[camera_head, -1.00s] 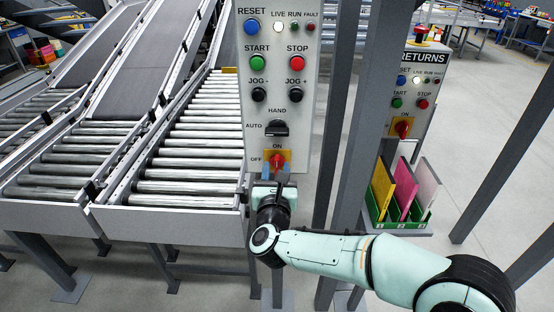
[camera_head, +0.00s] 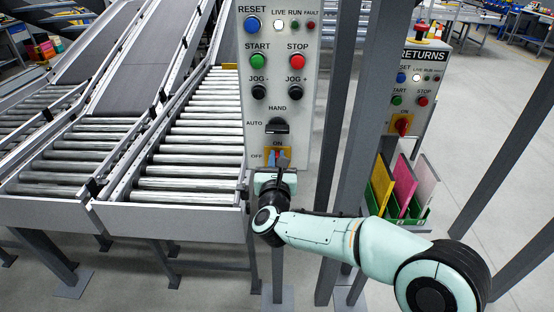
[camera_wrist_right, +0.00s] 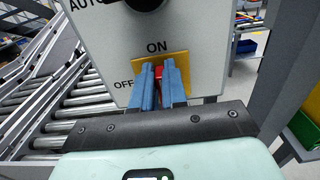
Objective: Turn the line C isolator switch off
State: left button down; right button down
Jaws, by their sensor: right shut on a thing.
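The isolator switch is a red knob (camera_wrist_right: 159,72) on a yellow plate (camera_head: 287,152), low on a grey control panel (camera_head: 309,112). The plate is marked ON above and OFF at its left. The panel's line name is not in view. My right gripper (camera_head: 278,158) reaches the switch from below. In the right wrist view, its two blue fingers (camera_wrist_right: 161,80) stand on either side of the red knob, shut on it. The fingers hide most of the knob, so I cannot tell which way it points. My left gripper is not in view.
Above are a black HAND/AUTO selector (camera_head: 277,126), jog buttons, a green START (camera_head: 257,60) and a red STOP (camera_head: 297,61). Roller conveyors (camera_head: 190,160) lie left. Grey posts (camera_head: 362,130) stand right, before a RETURNS panel (camera_head: 420,70) with its own red switch.

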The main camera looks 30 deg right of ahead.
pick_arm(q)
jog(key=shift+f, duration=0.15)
pick_arm(e)
jog(key=n+b, duration=0.1)
jog(key=n, duration=0.3)
jog(key=a+n+b, duration=0.1)
jog(key=n, duration=0.3)
jog(key=w+a+f+n+b, duration=0.1)
jog(key=n+b, duration=0.1)
jog(key=n, duration=0.2)
jog(key=shift+w, duration=0.1)
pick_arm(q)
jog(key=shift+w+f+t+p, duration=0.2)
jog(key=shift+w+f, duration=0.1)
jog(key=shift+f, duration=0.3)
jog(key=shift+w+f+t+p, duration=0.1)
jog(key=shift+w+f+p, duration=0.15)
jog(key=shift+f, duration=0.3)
pick_arm(e)
jog(key=n, duration=0.3)
jog(key=f+n, duration=0.1)
jog(key=n, duration=0.1)
jog(key=shift+n, duration=0.4)
jog(key=shift+f, duration=0.1)
jog(key=c, duration=1.2)
grip_release()
jog(key=shift+w, duration=0.1)
jog(key=shift+o, duration=0.2)
jog(key=shift+f, duration=0.15)
